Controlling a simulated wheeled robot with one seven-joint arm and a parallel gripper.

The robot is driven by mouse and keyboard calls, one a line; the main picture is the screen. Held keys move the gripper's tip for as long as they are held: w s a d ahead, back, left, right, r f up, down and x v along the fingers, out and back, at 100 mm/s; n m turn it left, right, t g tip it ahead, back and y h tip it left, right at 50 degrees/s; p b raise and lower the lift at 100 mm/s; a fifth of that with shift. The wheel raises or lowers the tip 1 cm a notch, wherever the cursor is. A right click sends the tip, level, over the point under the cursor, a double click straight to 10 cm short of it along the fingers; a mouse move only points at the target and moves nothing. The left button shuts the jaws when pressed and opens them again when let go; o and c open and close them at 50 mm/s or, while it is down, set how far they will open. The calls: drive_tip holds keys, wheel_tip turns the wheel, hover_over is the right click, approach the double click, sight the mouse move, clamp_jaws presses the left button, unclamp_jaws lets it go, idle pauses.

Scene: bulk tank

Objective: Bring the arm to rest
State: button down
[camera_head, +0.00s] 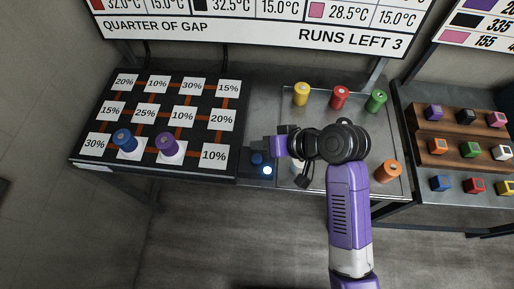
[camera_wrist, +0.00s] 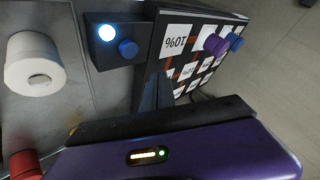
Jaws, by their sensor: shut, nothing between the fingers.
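My arm reaches up from the bottom of the head view, and my purple and black gripper (camera_head: 268,146) points left over the bench, near a small dark box (camera_head: 248,168). The box has a blue button (camera_head: 257,158) and a lit white lamp (camera_head: 267,170). In the wrist view my gripper (camera_wrist: 155,92) shows dark fingers shut with nothing between them. The box (camera_wrist: 112,62) with its blue button (camera_wrist: 128,48) and lit lamp (camera_wrist: 107,33) lies just beyond them. The fingers look apart from the button, though the exact gap is hard to tell.
A black board (camera_head: 135,137) with percentage cards holds a blue (camera_head: 124,140) and a purple cylinder (camera_head: 167,143). Yellow (camera_head: 301,94), red (camera_head: 340,97), green (camera_head: 376,100) and orange (camera_head: 388,171) cylinders stand around my arm; a white one (camera_wrist: 35,65) is close by. Coloured cubes fill a wooden rack (camera_head: 455,147).

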drive_tip(key=w+d+r+m+t, duration=0.1)
drive_tip(key=w+r+t, duration=0.3)
drive_tip(key=w, duration=0.2)
drive_tip(key=s+d+r+m+t+h+b, duration=0.1)
drive_tip(key=s+d+t+h, duration=0.2)
drive_tip(key=d, duration=0.4)
drive_tip(key=s+d+m+t+h, duration=0.1)
drive_tip(key=s+d+t, duration=0.3)
drive_tip(key=s+d, duration=0.15)
drive_tip(key=s+d+h+b, duration=0.1)
drive_tip(key=s+d, duration=0.3)
drive_tip(key=s, duration=1)
drive_tip(key=s+d+r+h+b, duration=0.1)
drive_tip(key=s+d+h, duration=0.2)
drive_tip(key=s, duration=1.1)
drive_tip(key=shift+s+d+r+m+b, duration=0.15)
drive_tip(key=shift+s+d+m+b, duration=0.1)
drive_tip(key=shift+d+m+b, duration=0.25)
